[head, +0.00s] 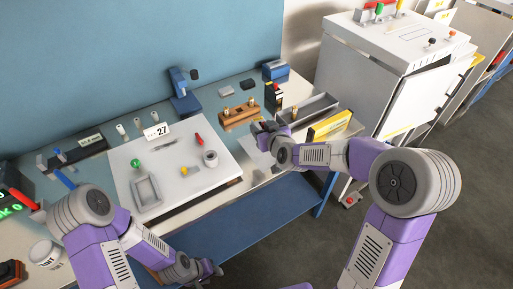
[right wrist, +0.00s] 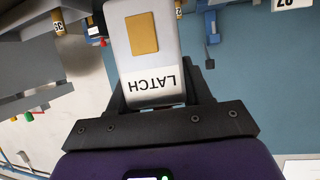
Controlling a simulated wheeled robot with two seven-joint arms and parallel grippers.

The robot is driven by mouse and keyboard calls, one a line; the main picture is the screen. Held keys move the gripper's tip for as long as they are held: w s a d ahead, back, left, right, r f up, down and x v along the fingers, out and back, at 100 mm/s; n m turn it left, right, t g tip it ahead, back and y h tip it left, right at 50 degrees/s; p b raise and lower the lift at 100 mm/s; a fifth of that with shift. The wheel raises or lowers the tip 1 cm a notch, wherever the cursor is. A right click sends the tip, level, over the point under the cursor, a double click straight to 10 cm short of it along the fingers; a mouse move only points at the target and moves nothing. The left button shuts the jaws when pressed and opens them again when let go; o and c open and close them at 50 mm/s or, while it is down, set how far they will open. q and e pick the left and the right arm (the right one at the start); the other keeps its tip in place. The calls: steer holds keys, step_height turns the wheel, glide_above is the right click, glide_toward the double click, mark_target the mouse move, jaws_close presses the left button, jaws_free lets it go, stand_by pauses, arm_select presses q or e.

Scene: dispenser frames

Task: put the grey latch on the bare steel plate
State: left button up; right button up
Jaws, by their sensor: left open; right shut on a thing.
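The grey latch (right wrist: 155,65) is a pale grey block with a brass-coloured rectangle and a white label reading LATCH, upside down in the right wrist view. My right gripper (right wrist: 158,105) is shut on it. In the head view my right gripper (head: 262,133) is over the back right of the bench, and I cannot make out the latch clearly there. A bare grey plate (head: 257,152), which looks like the steel plate, lies just below that gripper in the picture, partly hidden by the arm. My left gripper (head: 208,270) is open and empty, low in front of the bench.
A wooden block with brass pegs (head: 239,115), a grey tray (head: 308,108) and a yellow box (head: 330,123) stand near my right gripper. A white cabinet (head: 375,75) is further right.

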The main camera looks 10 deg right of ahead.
mark_target(261, 120)
steer(key=w+n+y+b, duration=0.1)
steer(key=w, duration=0.2)
steer(key=shift+f+y, duration=0.1)
steer(key=shift+y, duration=0.2)
steer(key=shift+n+g+y, duration=0.3)
steer(key=shift+n, duration=0.1)
steer(key=shift+w+d+f+b, duration=0.6)
steer(key=shift+f+b, duration=0.45)
steer(key=shift+f, duration=0.65)
steer(key=shift+w+d+f+b, duration=0.65)
steer(key=shift+f+b, duration=0.35)
steer(key=shift+f, duration=0.7)
steer(key=shift+w+d+f+b, duration=0.6)
steer(key=shift+f+b, duration=0.45)
steer(key=shift+f, duration=0.65)
steer(key=shift+r, duration=0.1)
steer(key=shift+f, duration=0.2)
steer(key=o, duration=1.3)
